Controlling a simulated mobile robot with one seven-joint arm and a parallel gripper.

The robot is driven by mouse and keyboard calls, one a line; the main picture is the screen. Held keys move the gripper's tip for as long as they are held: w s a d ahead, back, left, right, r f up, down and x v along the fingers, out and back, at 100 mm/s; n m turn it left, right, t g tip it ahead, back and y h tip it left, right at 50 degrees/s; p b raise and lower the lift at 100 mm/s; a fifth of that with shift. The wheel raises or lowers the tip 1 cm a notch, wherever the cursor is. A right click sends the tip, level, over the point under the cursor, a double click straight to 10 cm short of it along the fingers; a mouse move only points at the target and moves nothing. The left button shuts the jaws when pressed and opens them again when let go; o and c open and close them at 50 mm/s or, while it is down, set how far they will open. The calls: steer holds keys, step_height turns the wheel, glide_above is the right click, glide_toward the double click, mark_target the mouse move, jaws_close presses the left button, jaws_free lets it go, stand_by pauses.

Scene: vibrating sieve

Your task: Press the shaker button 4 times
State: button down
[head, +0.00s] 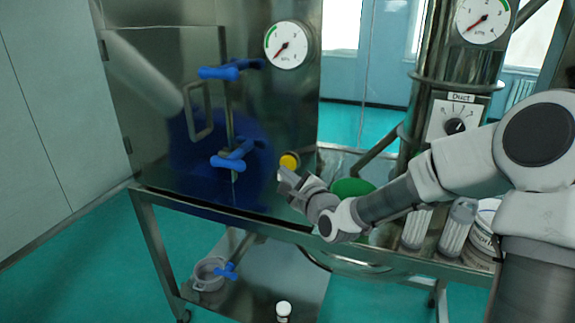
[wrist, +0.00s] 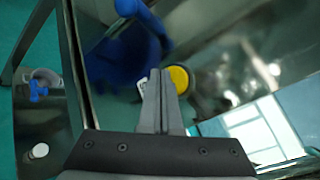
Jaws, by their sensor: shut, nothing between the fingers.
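A round yellow button (head: 289,161) sits low on the front of the steel cabinet (head: 285,105), near its right edge. My gripper (head: 284,178) is just below and in front of it in the head view. In the wrist view the yellow button (wrist: 179,79) is just right of the tips of my gripper (wrist: 158,75). The two fingers are together with nothing between them. A small white label with dark print beside the button is partly hidden behind the fingers. I cannot tell whether the fingertips touch the cabinet face.
Blue clamp handles (head: 232,158) and a metal door handle (head: 200,110) stick out left of the button. A gauge (head: 289,45) is above.

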steer(key=shift+w, duration=0.15)
steer(key=shift+w+d, duration=0.15)
steer(key=shift+w, duration=0.1)
steer(key=shift+w+d, duration=0.35)
steer(key=shift+w, duration=0.5)
stand_by(1.2)
steer(key=shift+s, duration=0.15)
steer(key=shift+s+a+p, duration=0.15)
steer(key=shift+s+a, duration=0.1)
steer(key=shift+s, duration=0.3)
steer(key=shift+s+a+p, duration=0.15)
steer(key=shift+s+a, duration=0.05)
steer(key=shift+s, duration=0.3)
steer(key=s, duration=0.1)
steer(key=s+a, duration=0.1)
steer(key=s, duration=0.2)
steer(key=shift+s+a, duration=0.35)
steer(key=shift+a, duration=0.05)
stand_by(2.1)
